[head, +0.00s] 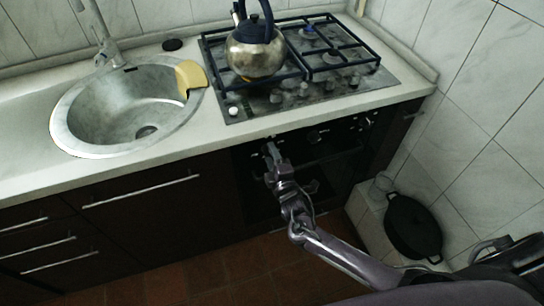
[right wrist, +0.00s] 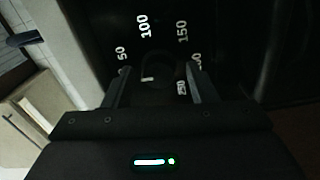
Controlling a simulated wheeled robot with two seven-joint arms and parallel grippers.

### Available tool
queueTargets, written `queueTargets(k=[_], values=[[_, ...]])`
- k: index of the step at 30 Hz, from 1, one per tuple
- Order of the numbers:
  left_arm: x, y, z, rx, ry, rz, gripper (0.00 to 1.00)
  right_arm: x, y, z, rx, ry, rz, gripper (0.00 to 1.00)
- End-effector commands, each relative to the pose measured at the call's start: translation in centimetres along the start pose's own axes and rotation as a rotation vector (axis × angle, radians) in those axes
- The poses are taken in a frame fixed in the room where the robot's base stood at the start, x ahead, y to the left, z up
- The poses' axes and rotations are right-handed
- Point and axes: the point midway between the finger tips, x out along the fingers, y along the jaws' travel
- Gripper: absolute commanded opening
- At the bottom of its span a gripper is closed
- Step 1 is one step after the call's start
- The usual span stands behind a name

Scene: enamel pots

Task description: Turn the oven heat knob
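The oven (head: 325,165) is a dark front under the counter, with a control panel along its top edge. My right gripper (head: 269,149) is at the left part of this panel. In the right wrist view, a dark, dimly lit heat knob (right wrist: 158,68) shows between and just beyond the two fingers (right wrist: 159,80). White numbers 50, 100, 150 and 250 ring it, and another is partly hidden by the right finger. The fingers stand apart with the knob's near part between them; contact is not clear. My left gripper is not in view.
A gas hob (head: 345,88) with a metal kettle (head: 256,52) is above the oven. A round sink (head: 90,115) with a yellow sponge (head: 190,76) on its rim is at left. A black pan (head: 412,226) is at lower right, by the tiled wall.

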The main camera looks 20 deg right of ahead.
Motion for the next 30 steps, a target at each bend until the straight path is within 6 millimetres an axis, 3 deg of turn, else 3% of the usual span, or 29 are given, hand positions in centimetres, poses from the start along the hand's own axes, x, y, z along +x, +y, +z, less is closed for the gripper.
queueTargets(k=[10,21,30], values=[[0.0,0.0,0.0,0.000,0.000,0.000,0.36,-0.5,0.1,0.0,0.002,0.000,0.001,0.52],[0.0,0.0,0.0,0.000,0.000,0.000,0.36,-6.3,-0.1,0.0,0.002,0.001,-0.001,0.52],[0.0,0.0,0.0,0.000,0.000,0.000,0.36,-7.8,0.0,0.0,0.000,0.000,0.001,0.52]])
